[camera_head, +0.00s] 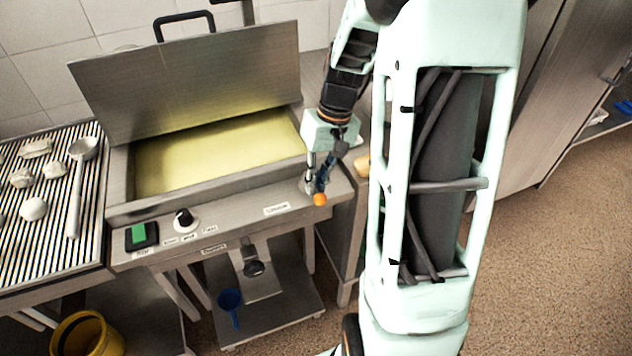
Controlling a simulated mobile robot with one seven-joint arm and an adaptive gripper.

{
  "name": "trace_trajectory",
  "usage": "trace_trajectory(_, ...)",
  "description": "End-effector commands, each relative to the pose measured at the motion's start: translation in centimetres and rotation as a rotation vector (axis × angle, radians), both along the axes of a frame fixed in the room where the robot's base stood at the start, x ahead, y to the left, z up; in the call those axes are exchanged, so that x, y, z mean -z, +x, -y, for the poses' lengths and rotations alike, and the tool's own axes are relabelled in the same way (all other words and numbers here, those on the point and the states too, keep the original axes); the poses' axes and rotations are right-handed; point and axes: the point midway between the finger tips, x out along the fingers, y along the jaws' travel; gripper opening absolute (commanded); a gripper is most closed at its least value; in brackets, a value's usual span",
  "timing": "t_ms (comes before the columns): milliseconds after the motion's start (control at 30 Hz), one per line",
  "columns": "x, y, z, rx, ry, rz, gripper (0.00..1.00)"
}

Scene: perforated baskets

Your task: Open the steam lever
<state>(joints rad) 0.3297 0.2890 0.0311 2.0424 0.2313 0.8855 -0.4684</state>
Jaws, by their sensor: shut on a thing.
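A steel appliance (172,215) with a raised lid (190,80) holds yellow liquid in its basin. A lever with an orange ball end (320,199) is at the right end of its front panel; I take it as the steam lever. My gripper (317,185) reaches down over this corner and is shut on the lever just above the ball. The fingers and my wrist hide most of the lever's shaft and its base.
A black knob (185,218) and a green switch (142,235) sit left on the panel. A drain valve handle (254,268) sticks out below. A ribbed tray (52,200) with a ladle (80,170) stands left. Open floor (555,270) lies right.

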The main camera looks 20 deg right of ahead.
Motion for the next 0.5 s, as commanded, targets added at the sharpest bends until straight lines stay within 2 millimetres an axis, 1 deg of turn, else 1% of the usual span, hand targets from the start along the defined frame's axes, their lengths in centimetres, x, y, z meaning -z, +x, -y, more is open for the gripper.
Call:
trace_trajectory(133,-0.05,-0.02,0.05,-0.003,-0.001,0.0,0.0)
trace_trajectory(167,-0.05,-0.02,0.05,-0.003,-0.001,0.0,0.11)
trace_trajectory(300,-0.04,-0.01,0.05,-0.002,-0.001,0.0,0.26)
trace_trajectory(500,-0.02,0.0,0.04,-0.001,-0.001,0.0,0.27)
